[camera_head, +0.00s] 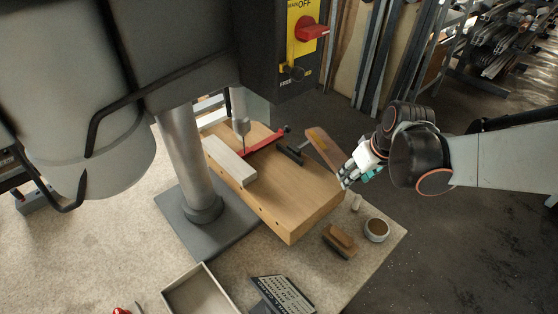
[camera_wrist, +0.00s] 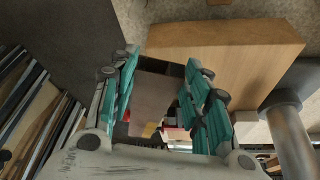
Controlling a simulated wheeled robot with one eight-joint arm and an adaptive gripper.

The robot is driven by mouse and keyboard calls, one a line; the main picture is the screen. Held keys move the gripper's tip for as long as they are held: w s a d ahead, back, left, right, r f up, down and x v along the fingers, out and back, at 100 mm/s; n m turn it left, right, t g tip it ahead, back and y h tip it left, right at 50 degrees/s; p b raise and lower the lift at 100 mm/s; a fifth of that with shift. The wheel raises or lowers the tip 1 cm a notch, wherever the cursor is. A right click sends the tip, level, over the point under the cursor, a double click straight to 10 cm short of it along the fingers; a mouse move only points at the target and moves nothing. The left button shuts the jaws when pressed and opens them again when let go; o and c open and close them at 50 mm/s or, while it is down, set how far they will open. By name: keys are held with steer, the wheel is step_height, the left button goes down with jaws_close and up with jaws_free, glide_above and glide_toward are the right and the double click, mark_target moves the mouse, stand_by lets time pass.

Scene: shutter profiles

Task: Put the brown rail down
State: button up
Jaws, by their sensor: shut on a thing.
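The brown rail (camera_head: 323,150) is a flat brown strip beside the far right edge of the wooden work board (camera_head: 285,195). My gripper (camera_head: 347,175) is shut on the near end of the brown rail, right of the board. In the wrist view the rail (camera_wrist: 153,100) lies between the teal fingers of my gripper (camera_wrist: 162,68) and looks greyish brown. From these views I cannot tell whether the rail touches the board or hangs beside it.
A pale rail (camera_head: 229,161) lies on the board near a red clamp (camera_head: 262,145) under the drill press. A brush (camera_head: 339,240), a cup (camera_head: 376,230) and a small pale cylinder (camera_head: 356,203) stand at the bench's right. An open tray (camera_head: 176,303) is in front.

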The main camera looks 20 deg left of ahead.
steer(key=s+a+r+n+g+y+p, duration=0.15)
steer(key=a+r+n, duration=0.25)
steer(key=a, duration=0.5)
steer(key=b, duration=0.2)
glide_above(314, 192)
steer(key=d, duration=0.1)
steer(key=shift+t, duration=0.25)
steer(key=f, duration=0.5)
steer(key=shift+s+d+f, duration=0.15)
steer(key=shift+s, duration=0.2)
steer(key=shift+f+b, duration=0.55)
steer(key=shift+f, duration=1.7)
steer(key=shift+r, duration=0.1)
steer(key=o, duration=1.2)
steer(key=p+v, duration=0.8)
steer(key=v, duration=0.4)
steer(key=shift+s, duration=0.15)
